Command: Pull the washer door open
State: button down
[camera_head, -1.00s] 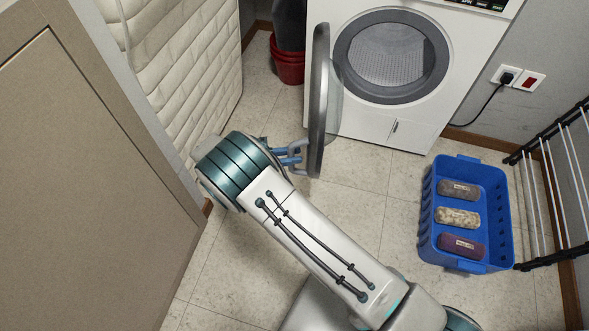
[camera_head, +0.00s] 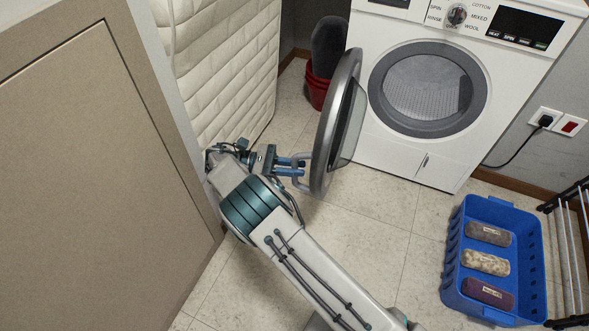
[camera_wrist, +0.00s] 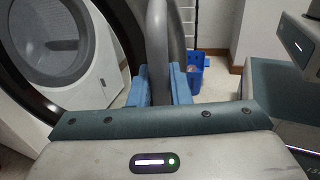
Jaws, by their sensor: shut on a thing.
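The white washer (camera_head: 392,150) stands at the back with its round drum opening uncovered. Its round door (camera_head: 322,130) is swung wide open to the left, seen nearly edge-on with its glass bulge facing the machine. My gripper (camera_head: 302,170) is shut on the door's grey handle at the lower left of the door. In the wrist view the handle (camera_wrist: 157,50) rises between the blue fingers of my gripper (camera_wrist: 158,86). The drum opening (camera_wrist: 62,40) also shows there at the upper left.
A blue basket (camera_head: 455,285) with three rolled items stands on the floor at right, beside a black drying rack (camera_head: 570,215). A quilted cream mattress (camera_head: 225,75) and a beige panel (camera_head: 95,190) are close on the left. A red bucket (camera_head: 318,92) stands behind the door.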

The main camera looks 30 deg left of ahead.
aim_at(337, 125)
jog(key=c, duration=1.7)
grip_release()
jog(key=shift+w+d, duration=0.1)
jog(key=shift+w, duration=0.05)
jog(key=shift+r, duration=0.15)
notch_tip(337, 125, up, 4)
jog(key=shift+r+p, duration=0.2)
jog(key=shift+p, duration=1.05)
jog(key=w+d+r+p, duration=0.3)
jog(key=d+r, duration=0.3)
jog(key=d, duration=0.5)
jog(key=shift+w+p, duration=0.35)
jog(key=shift+p, duration=0.4)
jog(key=shift+r, duration=0.1)
